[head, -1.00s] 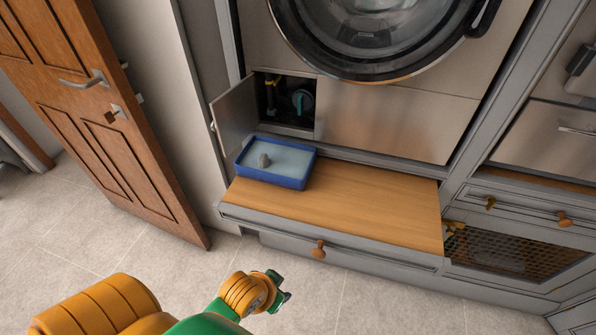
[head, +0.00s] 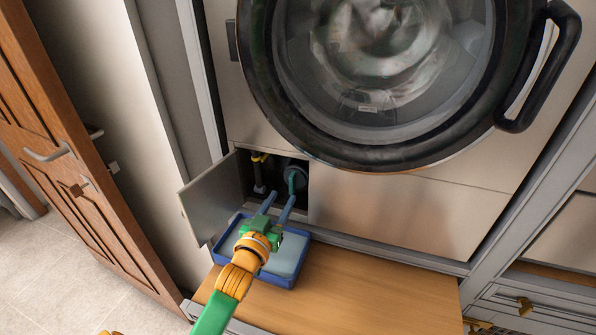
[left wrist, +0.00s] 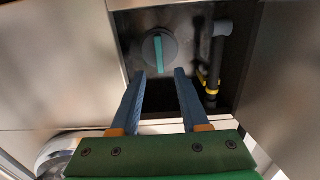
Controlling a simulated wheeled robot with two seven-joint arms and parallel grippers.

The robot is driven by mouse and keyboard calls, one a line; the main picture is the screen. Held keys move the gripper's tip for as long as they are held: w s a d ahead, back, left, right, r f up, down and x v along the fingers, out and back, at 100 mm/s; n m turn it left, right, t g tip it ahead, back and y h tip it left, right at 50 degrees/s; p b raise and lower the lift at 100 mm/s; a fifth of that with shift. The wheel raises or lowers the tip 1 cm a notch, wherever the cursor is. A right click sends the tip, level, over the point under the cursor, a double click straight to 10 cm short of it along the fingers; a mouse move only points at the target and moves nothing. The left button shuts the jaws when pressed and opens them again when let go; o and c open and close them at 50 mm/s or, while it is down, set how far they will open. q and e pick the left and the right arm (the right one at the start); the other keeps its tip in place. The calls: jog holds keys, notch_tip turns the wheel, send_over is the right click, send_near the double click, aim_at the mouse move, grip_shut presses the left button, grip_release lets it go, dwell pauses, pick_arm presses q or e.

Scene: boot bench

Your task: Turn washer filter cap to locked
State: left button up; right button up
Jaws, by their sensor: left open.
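The washer filter cap (head: 299,174) is a dark round cap with a teal grip bar, inside the open recess low on the washer front. In the left wrist view the cap (left wrist: 171,48) faces me, with its bar close to upright in the picture. My left gripper (head: 282,198) is open, its two blue-grey fingers pointing at the recess. In the left wrist view the fingertips (left wrist: 159,73) are spread just short of the cap, on either side of the bar's line. Nothing is between them. My right gripper is not in view.
A small metal flap (head: 214,197) stands open left of the recess. A dark hose with a yellow clip (head: 259,172) is beside the cap. A blue tray (head: 283,283) with pale liquid sits below on the wooden pull-out shelf (head: 365,300). The round washer door (head: 375,158) bulges above.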

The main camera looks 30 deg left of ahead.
aim_at(290, 182)
pick_arm(q)
jog(key=x, duration=0.3)
jog(key=r+x, duration=0.1)
jog(key=x, duration=0.1)
jog(key=shift+w, duration=0.2)
jog(key=shift+w+a+f, duration=0.1)
jog(key=shift+w+f, duration=0.1)
jog(key=shift+w, duration=0.2)
jog(key=shift+s+r, duration=0.1)
jog(key=shift+s, duration=0.1)
jog(key=shift+c, duration=1.3)
grip_shut()
